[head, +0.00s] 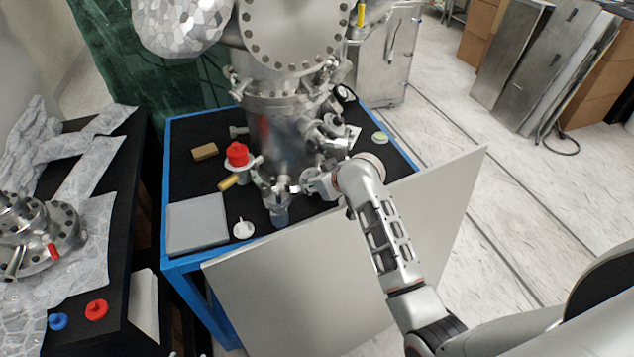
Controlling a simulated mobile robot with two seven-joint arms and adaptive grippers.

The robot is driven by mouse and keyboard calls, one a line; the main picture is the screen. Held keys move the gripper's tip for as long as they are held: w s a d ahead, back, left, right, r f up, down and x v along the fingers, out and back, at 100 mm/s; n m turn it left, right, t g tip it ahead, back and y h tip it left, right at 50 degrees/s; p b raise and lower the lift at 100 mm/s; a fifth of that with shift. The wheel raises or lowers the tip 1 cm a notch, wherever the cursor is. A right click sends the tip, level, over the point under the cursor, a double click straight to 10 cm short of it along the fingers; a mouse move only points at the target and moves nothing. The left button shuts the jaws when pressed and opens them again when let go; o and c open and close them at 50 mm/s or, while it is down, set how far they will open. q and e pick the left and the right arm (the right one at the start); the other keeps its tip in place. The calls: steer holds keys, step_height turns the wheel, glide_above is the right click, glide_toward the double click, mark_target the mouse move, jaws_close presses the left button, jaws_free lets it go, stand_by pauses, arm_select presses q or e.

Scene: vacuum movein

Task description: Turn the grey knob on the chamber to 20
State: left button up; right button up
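The metal vacuum chamber (280,138) stands upright on the blue-framed black table (180,143). Several ports and fittings ring its lower part. A grey cylindrical part (279,214) hangs at its front, low down; I cannot tell whether it is the grey knob. No scale or number is readable. My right arm reaches in from the right, and my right gripper (300,187) is at the chamber's front fittings, just above and right of the grey part. The gripper is small and partly merged with the metal, so its fingers and any contact are unclear. My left gripper is out of view.
A grey flat box (197,223), white disc (243,230) and brown block (205,152) lie on the table. A large pale panel (330,290) leans in front.

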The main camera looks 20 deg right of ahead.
steer(key=shift+w+f, duration=0.1)
steer(key=shift+w, duration=0.05)
steer(key=c, duration=1.1)
steer(key=shift+d+m+g+y, duration=0.15)
steer(key=shift+m+g+y, duration=0.15)
steer(key=shift+m+y, duration=1.4)
steer(key=shift+m+h, duration=0.4)
steer(key=o, duration=1.1)
steer(key=v, duration=1.2)
